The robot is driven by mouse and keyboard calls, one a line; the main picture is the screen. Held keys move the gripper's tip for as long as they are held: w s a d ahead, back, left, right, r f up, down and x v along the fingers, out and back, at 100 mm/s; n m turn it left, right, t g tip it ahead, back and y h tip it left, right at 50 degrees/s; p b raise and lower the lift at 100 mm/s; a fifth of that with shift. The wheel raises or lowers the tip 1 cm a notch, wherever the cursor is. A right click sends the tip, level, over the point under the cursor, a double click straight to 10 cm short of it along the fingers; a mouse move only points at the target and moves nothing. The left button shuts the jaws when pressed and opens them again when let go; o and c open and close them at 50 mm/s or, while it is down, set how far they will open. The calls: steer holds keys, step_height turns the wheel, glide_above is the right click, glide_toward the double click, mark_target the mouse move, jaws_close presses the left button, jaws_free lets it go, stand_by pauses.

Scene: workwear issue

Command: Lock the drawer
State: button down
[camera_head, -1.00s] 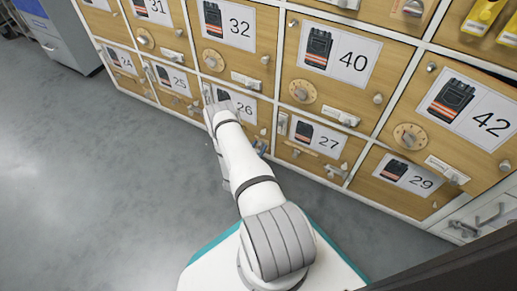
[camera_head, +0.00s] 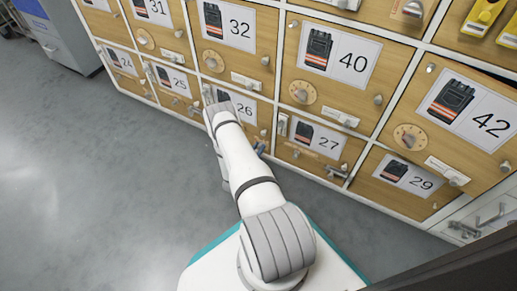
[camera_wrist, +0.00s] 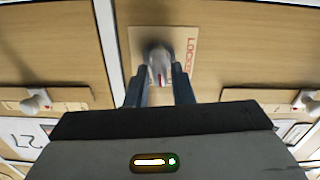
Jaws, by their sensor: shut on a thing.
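In the wrist view, my gripper (camera_wrist: 159,92) has its two dark fingers closed on either side of a small grey lock knob (camera_wrist: 158,65) with a red mark. The knob stands on a tan plate (camera_wrist: 138,42) whose print, partly hidden, begins "LOCK". The plate is on a wooden drawer front. In the head view, my white arm reaches to the front of drawer 26 (camera_head: 247,123) and covers its left part. The grip itself is hidden there by the arm. Drawer 26 looks flush with its neighbours, though I cannot tell exactly.
Numbered wooden drawers with knobs and dials surround it, among them drawer 27 (camera_head: 322,163), drawer 25 (camera_head: 180,103) and drawer 32 (camera_head: 232,65). Two other knobs flank the grip in the wrist view. A grey cabinet (camera_head: 60,48) stands at the upper left. The grey floor (camera_head: 90,190) is clear.

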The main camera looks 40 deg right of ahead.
steer(key=shift+w+a+f+n, duration=0.1)
steer(key=shift+w+f+n, duration=0.1)
steer(key=shift+n, duration=2.6)
steer(key=shift+w+a+f+n, duration=0.1)
steer(key=shift+w+f+n, duration=0.05)
steer(key=shift+n, duration=2.65)
steer(key=shift+w+f+n, duration=0.15)
steer(key=shift+f+n, duration=0.05)
steer(key=shift+n, duration=2.6)
steer(key=c, duration=1.4)
jaws_free()
steer(key=shift+c, duration=0.2)
steer(key=shift+a, duration=0.1)
steer(key=p+v, duration=0.3)
steer(key=v, duration=0.4)
steer(key=shift+s+a, duration=0.2)
steer(key=shift+a, duration=0.1)
